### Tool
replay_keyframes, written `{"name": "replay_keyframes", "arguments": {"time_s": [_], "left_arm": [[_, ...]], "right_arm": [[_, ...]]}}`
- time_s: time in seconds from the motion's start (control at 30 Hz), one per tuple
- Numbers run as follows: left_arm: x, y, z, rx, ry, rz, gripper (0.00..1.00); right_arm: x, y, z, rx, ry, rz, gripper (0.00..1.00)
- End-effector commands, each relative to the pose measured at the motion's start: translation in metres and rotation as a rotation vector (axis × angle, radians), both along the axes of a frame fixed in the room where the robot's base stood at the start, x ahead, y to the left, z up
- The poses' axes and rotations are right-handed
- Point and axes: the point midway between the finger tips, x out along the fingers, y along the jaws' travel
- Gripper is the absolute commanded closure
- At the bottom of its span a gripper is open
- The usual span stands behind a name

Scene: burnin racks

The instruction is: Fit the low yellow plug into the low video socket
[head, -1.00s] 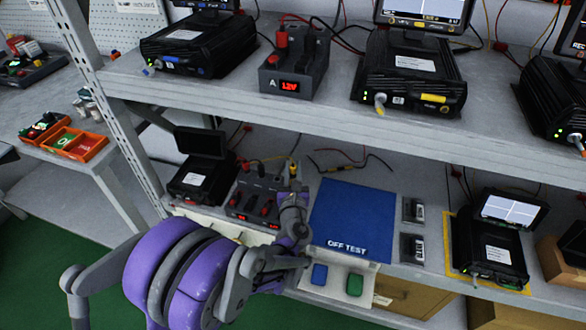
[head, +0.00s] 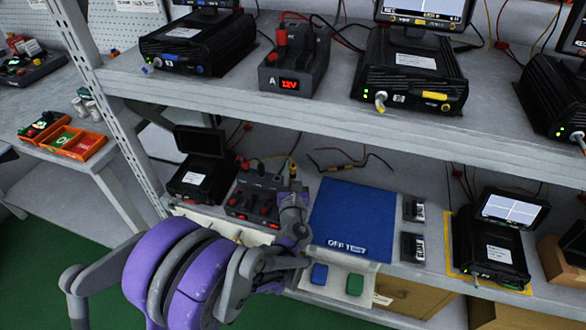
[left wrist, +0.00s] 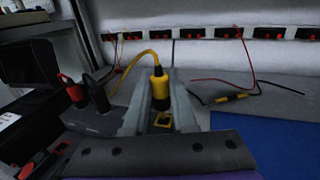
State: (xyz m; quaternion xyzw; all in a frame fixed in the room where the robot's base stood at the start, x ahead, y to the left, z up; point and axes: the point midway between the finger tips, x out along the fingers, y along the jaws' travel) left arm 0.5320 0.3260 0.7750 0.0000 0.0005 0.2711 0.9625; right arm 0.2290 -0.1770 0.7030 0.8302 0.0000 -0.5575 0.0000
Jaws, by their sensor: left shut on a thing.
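The yellow plug (left wrist: 159,90) stands upright between the two grey fingers of my left gripper (left wrist: 161,100), with a yellow cable arching from its top to the left. The plug also shows at the gripper's tip in the head view (head: 293,169). The left gripper (head: 294,186) is shut on it, just right of the low power box. A small yellow-edged square (left wrist: 163,120) shows just below the plug in the wrist view; I cannot tell whether they touch. I cannot clearly make out the low video socket. My right gripper is out of view.
The low power box (head: 256,193) with red and black plugs is left of the gripper. A blue OFF TEST mat (head: 352,215) lies free to the right. The upper shelf edge (head: 300,122) runs above.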

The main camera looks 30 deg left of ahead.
Motion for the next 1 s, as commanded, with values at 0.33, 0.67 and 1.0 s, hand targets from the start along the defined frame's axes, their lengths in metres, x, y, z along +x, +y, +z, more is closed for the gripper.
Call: {"name": "replay_keyframes", "arguments": {"time_s": [0.33,0.67,1.0], "left_arm": [[0.0000,0.0000,-0.0008,0.000,0.000,0.000,1.00],[0.0001,0.0001,-0.0075,0.000,0.000,0.000,1.00],[0.0000,0.0000,-0.0091,0.000,0.000,0.000,1.00]], "right_arm": [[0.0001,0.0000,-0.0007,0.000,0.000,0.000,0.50],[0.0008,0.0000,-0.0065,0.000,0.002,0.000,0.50],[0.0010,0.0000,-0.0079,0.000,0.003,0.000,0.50]]}}
